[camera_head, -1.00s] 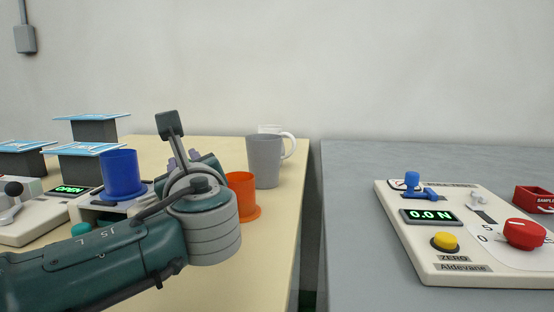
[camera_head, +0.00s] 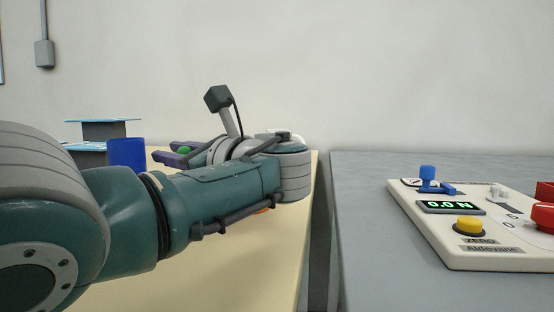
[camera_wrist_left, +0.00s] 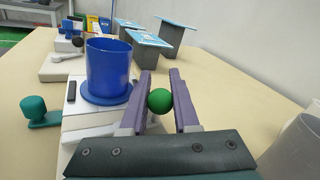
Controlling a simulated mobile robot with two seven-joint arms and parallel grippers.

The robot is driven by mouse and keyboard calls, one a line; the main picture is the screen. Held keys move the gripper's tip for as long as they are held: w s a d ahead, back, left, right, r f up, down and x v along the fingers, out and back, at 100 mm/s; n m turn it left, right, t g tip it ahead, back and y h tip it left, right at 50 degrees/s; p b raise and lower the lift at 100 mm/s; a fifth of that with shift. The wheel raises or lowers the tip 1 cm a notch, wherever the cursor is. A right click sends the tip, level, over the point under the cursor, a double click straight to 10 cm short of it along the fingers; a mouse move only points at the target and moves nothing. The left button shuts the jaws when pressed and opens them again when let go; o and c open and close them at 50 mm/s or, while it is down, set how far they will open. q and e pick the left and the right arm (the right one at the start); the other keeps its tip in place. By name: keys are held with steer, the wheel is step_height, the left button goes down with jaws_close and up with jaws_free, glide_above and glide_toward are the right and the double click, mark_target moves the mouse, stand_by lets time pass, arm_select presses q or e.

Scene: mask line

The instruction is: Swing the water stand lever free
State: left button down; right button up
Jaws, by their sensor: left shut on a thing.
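The green ball knob (camera_wrist_left: 160,101) sits between the two purple fingers of my left gripper (camera_wrist_left: 160,86), which is shut on it. The knob's stem is hidden. A white stand base (camera_wrist_left: 85,118) lies just left of the fingers in the wrist view. A blue cup (camera_wrist_left: 107,68) stands upright on it, close to the left finger. The blue cup also shows beyond my arm (camera_head: 126,153). My right gripper is not in view.
A teal knob (camera_wrist_left: 36,112) stands left of the base. A grey mug (camera_wrist_left: 295,150) is close on the right in the wrist view. Blue-topped stands (camera_wrist_left: 172,34) are beyond. Across a gap, the grey table holds a panel (camera_head: 455,250) with a yellow button.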

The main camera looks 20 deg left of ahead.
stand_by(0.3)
arm_select(q)
steer(key=c, duration=0.7)
jaws_free()
steer(key=v, duration=1)
steer(key=shift+p, duration=0.4)
